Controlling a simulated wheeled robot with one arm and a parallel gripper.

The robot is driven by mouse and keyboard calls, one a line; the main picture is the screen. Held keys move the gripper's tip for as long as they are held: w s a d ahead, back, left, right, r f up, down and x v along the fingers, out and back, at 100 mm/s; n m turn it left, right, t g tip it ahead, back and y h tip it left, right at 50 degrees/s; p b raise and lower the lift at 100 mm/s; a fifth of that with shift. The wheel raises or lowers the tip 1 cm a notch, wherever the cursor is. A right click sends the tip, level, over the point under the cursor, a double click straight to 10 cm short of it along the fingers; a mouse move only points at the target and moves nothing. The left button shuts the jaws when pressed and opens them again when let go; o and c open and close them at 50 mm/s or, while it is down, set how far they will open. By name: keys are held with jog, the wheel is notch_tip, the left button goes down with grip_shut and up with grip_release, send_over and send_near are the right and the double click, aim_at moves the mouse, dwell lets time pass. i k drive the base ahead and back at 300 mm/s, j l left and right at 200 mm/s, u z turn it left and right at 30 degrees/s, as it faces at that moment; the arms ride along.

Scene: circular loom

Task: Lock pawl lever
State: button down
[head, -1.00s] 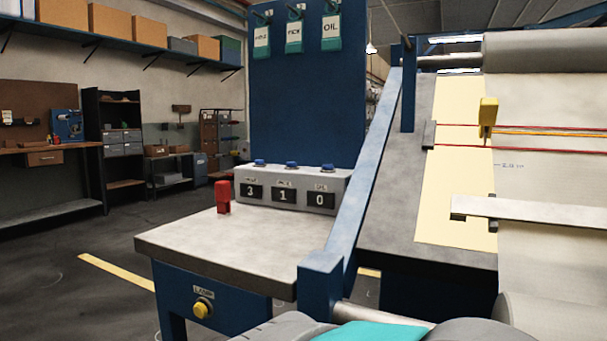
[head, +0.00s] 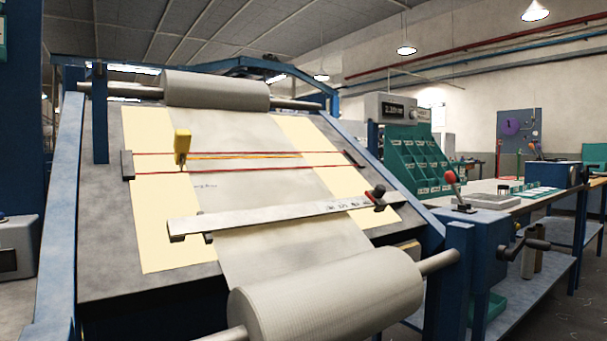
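A lever with a red ball knob (head: 450,177) stands on top of the blue housing at the right of the inclined frame. It leans slightly left, and it looks like the pawl lever, though no label is readable. A dark crank handle (head: 527,245) sticks out to the right, below the lever. The lower fabric roller (head: 328,297) lies to the left of both. Any ratchet or pawl teeth are hidden or too small to tell. My gripper is not in view.
The inclined board (head: 105,245) carries fabric, red cords, a yellow clip (head: 182,145) and a white ruler bar (head: 275,217). A long workbench (head: 545,203) runs along the right. A green bin rack (head: 412,160) stands behind the lever.

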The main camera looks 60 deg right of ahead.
aim_at(450, 176)
jog(key=z, duration=2.2)
jog(key=i+l+z, duration=0.1)
jog(key=z, duration=0.35)
jog(key=i+z, duration=0.2)
jog(key=z, duration=0.25)
jog(key=l, duration=1.4)
jog(key=i+l, duration=0.15)
jog(key=l, duration=1.3)
jog(key=u, duration=1.8)
